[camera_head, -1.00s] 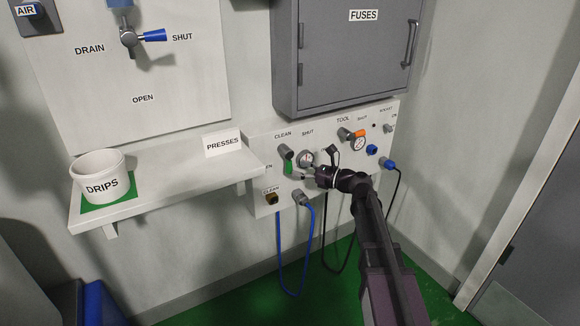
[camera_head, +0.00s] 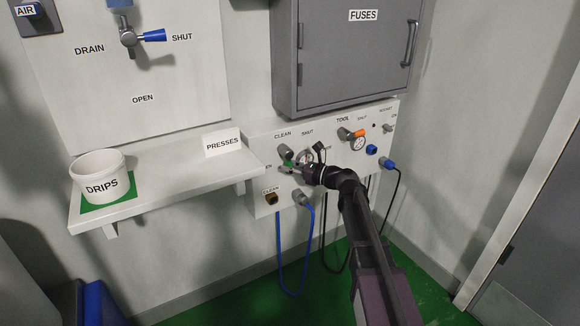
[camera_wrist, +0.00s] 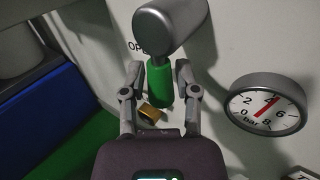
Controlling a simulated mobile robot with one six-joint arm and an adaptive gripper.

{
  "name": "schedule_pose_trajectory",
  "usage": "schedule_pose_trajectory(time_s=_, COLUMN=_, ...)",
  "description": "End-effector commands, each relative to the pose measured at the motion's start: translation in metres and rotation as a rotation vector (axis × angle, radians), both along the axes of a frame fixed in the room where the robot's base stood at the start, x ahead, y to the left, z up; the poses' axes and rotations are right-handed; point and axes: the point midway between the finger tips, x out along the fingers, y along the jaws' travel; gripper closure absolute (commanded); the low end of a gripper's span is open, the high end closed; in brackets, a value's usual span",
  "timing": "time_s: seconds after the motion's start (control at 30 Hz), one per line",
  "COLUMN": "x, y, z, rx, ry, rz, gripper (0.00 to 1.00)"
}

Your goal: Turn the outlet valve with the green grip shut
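The outlet valve (camera_head: 285,149) sits under the CLEAN label on the white panel, with SHUT written to its upper right. Its green grip (camera_head: 288,163) points down from the hub and is partly hidden by my gripper (camera_head: 289,169) in the head view. In the wrist view the grey valve body (camera_wrist: 172,24) is at the top and the green grip (camera_wrist: 159,82) hangs below it. My gripper (camera_wrist: 160,82) is open, one finger on each side of the green grip, with a small gap showing on both sides. Part of an "OP" label shows behind the valve.
A round bar gauge (camera_wrist: 267,105) is right of the valve, close to my right finger. A brass fitting (camera_wrist: 151,113) lies below the grip. Right along the panel is an orange-gripped TOOL valve (camera_head: 358,133). The shelf (camera_head: 168,193) with the DRIPS pot (camera_head: 101,177) is left.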

Motion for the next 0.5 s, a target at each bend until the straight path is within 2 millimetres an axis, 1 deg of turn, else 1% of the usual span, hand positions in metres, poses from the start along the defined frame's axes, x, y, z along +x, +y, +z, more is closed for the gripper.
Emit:
schedule_pose_trajectory(time_s=0.07, x=0.0011, y=0.0002, z=0.0003, rx=0.001, ry=0.001, rz=-0.001, gripper=1.00)
schedule_pose_trajectory(time_s=0.1, x=0.0009, y=-0.0033, z=0.0003, rx=0.001, ry=0.001, rz=-0.002, gripper=1.00)
schedule_pose_trajectory(time_s=0.27, x=0.0017, y=-0.0006, z=0.0008, rx=-0.003, ry=-0.002, rz=-0.002, gripper=1.00)
schedule_pose_trajectory(time_s=0.5, x=0.0036, y=-0.0018, z=0.0029, rx=-0.046, ry=-0.031, rz=-0.003, gripper=1.00)
